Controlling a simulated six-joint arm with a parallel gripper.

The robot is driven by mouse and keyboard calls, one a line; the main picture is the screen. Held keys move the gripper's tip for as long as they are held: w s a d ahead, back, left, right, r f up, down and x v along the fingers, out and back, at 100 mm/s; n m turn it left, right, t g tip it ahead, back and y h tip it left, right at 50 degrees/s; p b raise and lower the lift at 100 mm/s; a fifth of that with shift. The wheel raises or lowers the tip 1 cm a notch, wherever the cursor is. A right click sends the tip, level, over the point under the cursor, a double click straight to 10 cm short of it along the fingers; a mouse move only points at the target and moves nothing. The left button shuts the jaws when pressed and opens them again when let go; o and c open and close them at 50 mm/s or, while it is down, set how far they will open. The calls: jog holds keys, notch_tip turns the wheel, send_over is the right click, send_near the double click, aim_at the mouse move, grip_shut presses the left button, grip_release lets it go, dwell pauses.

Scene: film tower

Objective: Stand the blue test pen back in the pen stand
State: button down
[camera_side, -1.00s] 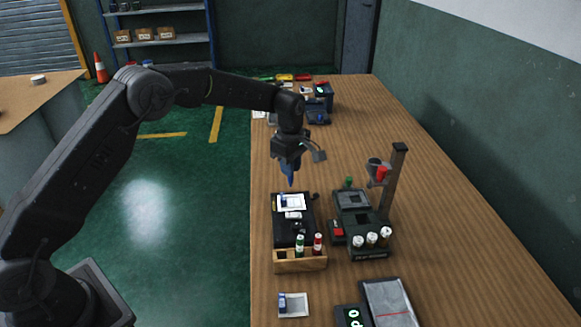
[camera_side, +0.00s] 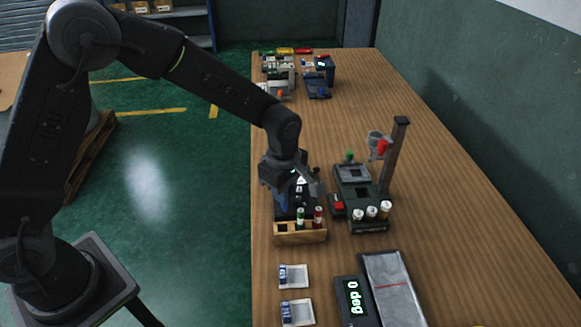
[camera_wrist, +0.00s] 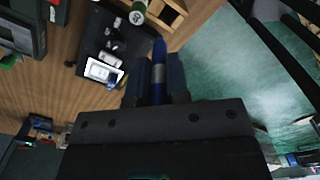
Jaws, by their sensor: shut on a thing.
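My gripper (camera_side: 284,182) is shut on the blue test pen (camera_wrist: 158,68). The pen stands out between the two fingers in the wrist view, its tip toward the stand. In the side view, blue (camera_side: 281,201) shows below my gripper, just behind the stand, but the pen is largely hidden. The pen stand (camera_side: 300,237) is a wooden block holding a green-banded pen (camera_side: 301,217) and a red-banded pen (camera_side: 318,216) upright; its left slot looks empty. Part of the stand (camera_wrist: 172,12) shows at the top of the wrist view. The pen appears outside the stand.
A black case with a white label (camera_wrist: 103,72) lies behind the stand. A dark device with a post (camera_side: 392,170) and white-capped jars stands to the right. Small trays (camera_side: 294,276) and a display unit (camera_side: 353,297) lie in front. Bare table lies right of the device.

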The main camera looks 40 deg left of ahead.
jog(key=shift+s+d+f, duration=0.15)
jog(key=shift+s+f, duration=0.2)
jog(key=shift+f, duration=0.45)
jog(key=shift+s+d+f, duration=0.1)
jog(key=shift+s+f, duration=0.2)
jog(key=shift+f, duration=0.45)
jog(key=shift+f, duration=0.6)
jog(key=shift+f, duration=0.35)
jog(key=shift+f, duration=0.35)
dwell(0.3)
jog(key=shift+f, duration=0.35)
jog(key=shift+f, duration=0.3)
jog(key=shift+c, duration=2.3)
grip_release()
